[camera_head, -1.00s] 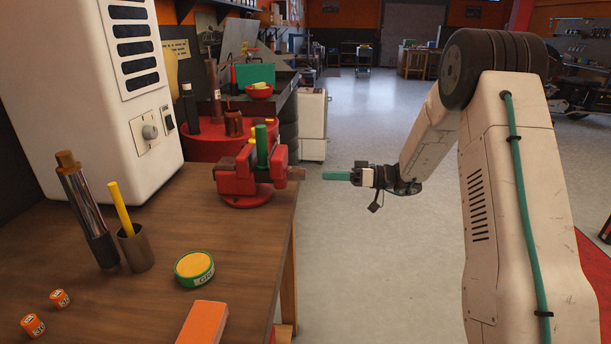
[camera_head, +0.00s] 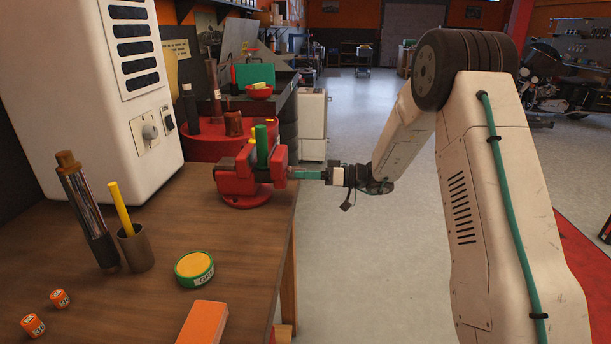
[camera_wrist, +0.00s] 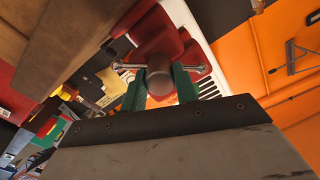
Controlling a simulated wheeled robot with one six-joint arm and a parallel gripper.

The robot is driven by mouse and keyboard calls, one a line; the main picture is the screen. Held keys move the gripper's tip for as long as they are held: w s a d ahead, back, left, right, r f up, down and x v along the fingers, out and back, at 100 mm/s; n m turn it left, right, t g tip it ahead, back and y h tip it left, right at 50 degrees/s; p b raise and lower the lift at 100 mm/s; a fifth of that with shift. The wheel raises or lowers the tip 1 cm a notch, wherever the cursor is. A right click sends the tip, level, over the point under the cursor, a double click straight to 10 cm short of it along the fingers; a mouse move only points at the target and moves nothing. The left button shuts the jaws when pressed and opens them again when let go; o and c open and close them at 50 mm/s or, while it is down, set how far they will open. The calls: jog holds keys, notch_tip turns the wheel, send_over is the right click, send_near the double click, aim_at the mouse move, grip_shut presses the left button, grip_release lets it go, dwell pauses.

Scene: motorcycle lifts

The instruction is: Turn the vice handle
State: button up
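The red vice (camera_head: 236,182) stands near the right edge of the wooden bench in the head view, with a green cylinder (camera_head: 262,146) upright in its jaws. In the wrist view the vice (camera_wrist: 165,35) is ahead, with the round end of its screw (camera_wrist: 160,80) facing the camera. The vice handle (camera_wrist: 203,69), a thin metal bar, crosses behind that end. My gripper (camera_head: 294,174) is level with the screw, at its right end. In the wrist view its green fingers are apart, one on each side of the screw end; contact cannot be told.
On the wooden bench (camera_head: 120,305) stand a cup with a yellow stick (camera_head: 136,250), a round green-rimmed tin (camera_head: 194,268), an orange block (camera_head: 204,325) and two small orange items. A white cabinet (camera_head: 80,100) stands behind. The floor right of the bench is open.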

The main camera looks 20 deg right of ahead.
jog(key=shift+c, duration=0.8)
jog(key=shift+m, duration=0.3)
